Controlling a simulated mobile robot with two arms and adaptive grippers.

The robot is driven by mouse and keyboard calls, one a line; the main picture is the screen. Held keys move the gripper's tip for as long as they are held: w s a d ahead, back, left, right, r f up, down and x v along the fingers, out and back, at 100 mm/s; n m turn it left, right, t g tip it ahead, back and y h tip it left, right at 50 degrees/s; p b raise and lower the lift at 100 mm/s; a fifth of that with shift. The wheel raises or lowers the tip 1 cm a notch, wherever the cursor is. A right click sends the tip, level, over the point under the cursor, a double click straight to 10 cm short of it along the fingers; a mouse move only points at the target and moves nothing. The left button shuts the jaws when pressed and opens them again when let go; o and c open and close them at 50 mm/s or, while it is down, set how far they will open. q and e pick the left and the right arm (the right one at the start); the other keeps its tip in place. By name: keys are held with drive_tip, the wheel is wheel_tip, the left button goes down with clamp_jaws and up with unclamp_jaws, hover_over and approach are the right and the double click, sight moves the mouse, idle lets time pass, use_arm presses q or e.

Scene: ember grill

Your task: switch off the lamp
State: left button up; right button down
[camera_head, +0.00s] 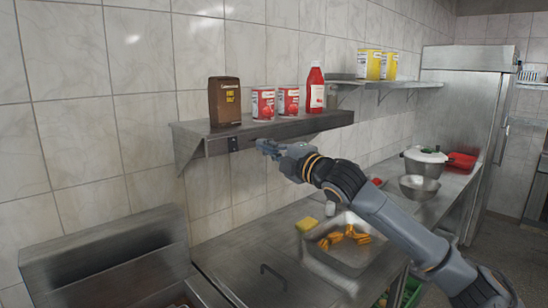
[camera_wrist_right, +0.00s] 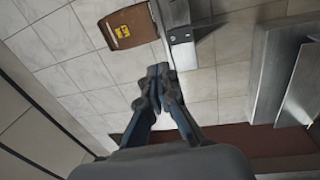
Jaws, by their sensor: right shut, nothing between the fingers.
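A small dark switch plate (camera_head: 233,144) sits on the front face of the steel wall shelf, near its left end. In the right wrist view, a dark fitting (camera_wrist_right: 181,37) on the shelf's edge lies just beyond the fingertips. No lamp can be made out in either view. My right gripper (camera_head: 261,146) is shut and empty, just right of the plate in the head view and seemingly apart from it. In the right wrist view its fingers (camera_wrist_right: 161,72) are together. My left gripper is not in view.
The wall shelf (camera_head: 282,128) holds a brown bag (camera_head: 225,101), two red cans and a red bottle (camera_head: 315,88). Below are a steel counter (camera_head: 240,250), a yellow sponge (camera_head: 307,225) and a sink basin (camera_head: 355,262) with orange pieces. A pot (camera_head: 425,162) stands farther back.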

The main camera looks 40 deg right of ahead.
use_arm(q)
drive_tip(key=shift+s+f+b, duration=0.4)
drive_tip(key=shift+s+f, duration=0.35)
use_arm(e)
drive_tip(key=s, duration=0.2)
drive_tip(key=shift+s+d+r, duration=0.15)
drive_tip(key=shift+s+r, duration=0.15)
drive_tip(key=shift+s, duration=0.1)
drive_tip(key=shift+s, duration=0.1)
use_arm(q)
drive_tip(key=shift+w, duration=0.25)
